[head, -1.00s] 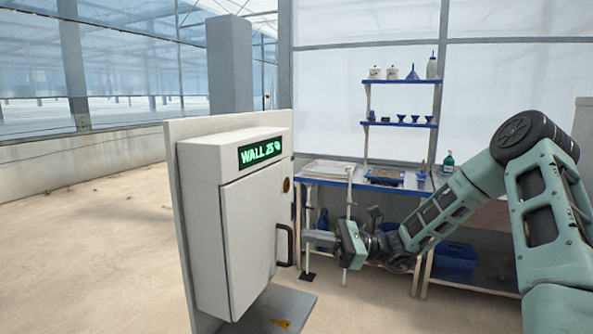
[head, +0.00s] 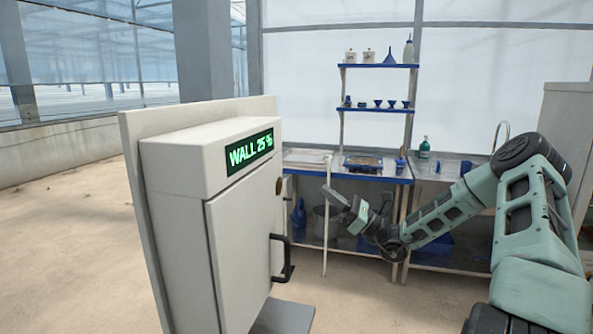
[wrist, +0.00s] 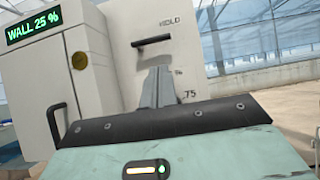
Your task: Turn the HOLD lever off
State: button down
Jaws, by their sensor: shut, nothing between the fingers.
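The white cabinet (head: 240,245) stands left of centre in the head view, its green display (head: 249,153) reading "WALL 25 %". In the wrist view its side panel carries the word HOLD, with a dark horizontal bar (wrist: 152,41) below it that looks like the HOLD lever.
A black door handle (head: 283,259) sticks out from the cabinet front, and a round yellow-brown piece (wrist: 80,61) sits above it. A thin white pole (head: 326,240) stands beside my gripper. A workbench (head: 300,170) and blue shelves (head: 377,66) stand behind. Floor at left is clear.

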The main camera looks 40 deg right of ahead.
jog(key=p+x, duration=0.5)
jog(key=x, duration=0.9)
